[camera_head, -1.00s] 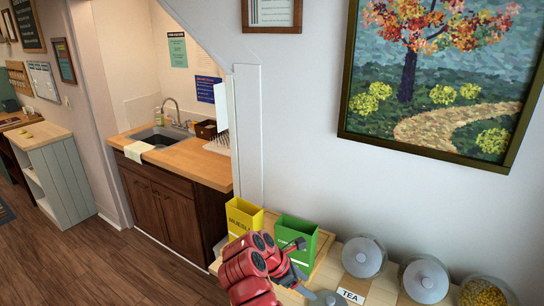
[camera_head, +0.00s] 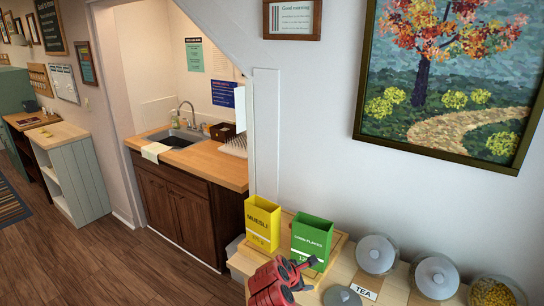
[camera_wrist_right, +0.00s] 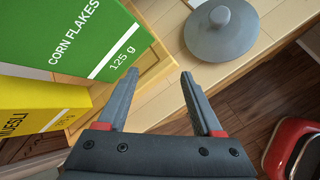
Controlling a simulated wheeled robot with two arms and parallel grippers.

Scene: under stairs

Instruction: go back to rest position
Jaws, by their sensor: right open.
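My right gripper (camera_head: 312,264) is low in the head view, in front of the green corn flakes box. In the right wrist view its two fingers (camera_wrist_right: 158,88) are apart with nothing between them. The green corn flakes box (camera_head: 311,240) stands upright beside the yellow muesli box (camera_head: 262,222) on a wooden tray. Both boxes also show at the left of the right wrist view, corn flakes (camera_wrist_right: 70,35) above muesli (camera_wrist_right: 40,105). My left gripper is not in view.
A grey lid (camera_head: 342,296) lies on the counter, close to my right gripper. Several lidded jars (camera_head: 375,254) and a TEA label (camera_head: 364,292) are to the right. A sink counter (camera_head: 215,163) stands left, with open wooden floor (camera_head: 110,265) in front.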

